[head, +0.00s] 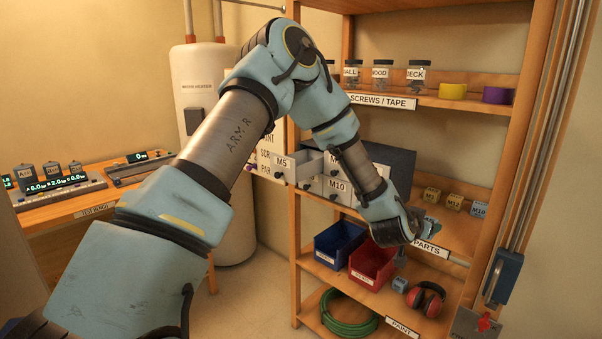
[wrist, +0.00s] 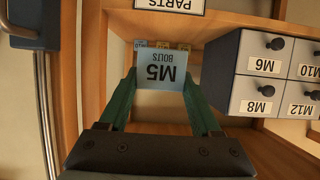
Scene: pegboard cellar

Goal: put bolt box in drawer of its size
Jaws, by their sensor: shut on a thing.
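My gripper (wrist: 160,90) is shut on a light blue box labelled M5 BOLTS (wrist: 160,70); its label reads upside down in the wrist view. In the head view my gripper (head: 424,226) is at the front of the PARTS shelf, and the box is mostly hidden there. The M5 drawer (head: 283,165) is pulled out of the grey drawer cabinet (head: 390,160), left of my forearm. The M10 drawer (head: 337,188) is shut. In the wrist view the M6 drawer (wrist: 264,65), M8 drawer (wrist: 257,107) and M12 drawer (wrist: 302,110) are also shut.
Two yellow boxes (head: 432,195) and a light blue box (head: 479,209) stand on the shelf behind my gripper. Below are a blue bin (head: 340,243), a red bin (head: 372,264) and red earmuffs (head: 428,299). The wooden upright (head: 515,130) rises at the right.

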